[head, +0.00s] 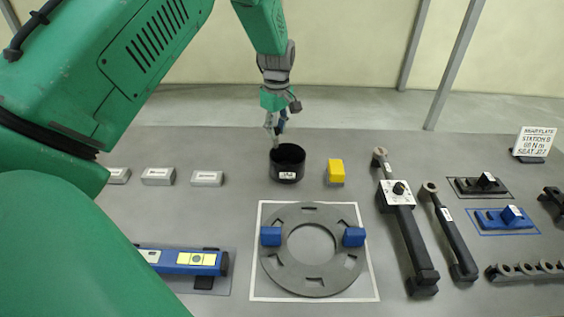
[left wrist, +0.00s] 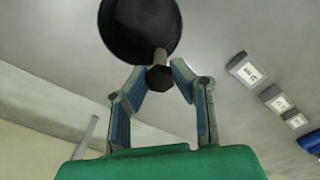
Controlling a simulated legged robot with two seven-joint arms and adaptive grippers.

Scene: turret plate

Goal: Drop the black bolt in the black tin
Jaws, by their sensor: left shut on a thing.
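The black tin (head: 287,176) stands upright on the grey table with a small white label on its front. My left gripper (head: 275,133) points down just above the tin's back left rim. In the left wrist view its fingertips (left wrist: 159,75) are closed on the black bolt (left wrist: 159,77), with the hex head between them. The bolt's shank reaches over the dark opening of the tin, which also shows in the left wrist view (left wrist: 140,28). The bolt is too small to make out clearly in the head view. My right gripper is not in view.
A yellow-topped block (head: 335,171) stands close right of the tin. Several labelled grey blocks (head: 158,177) sit to the left. A grey ring plate (head: 312,285) with blue blocks lies in front. Long-handled tools (head: 410,245) and blue and black fixtures lie right.

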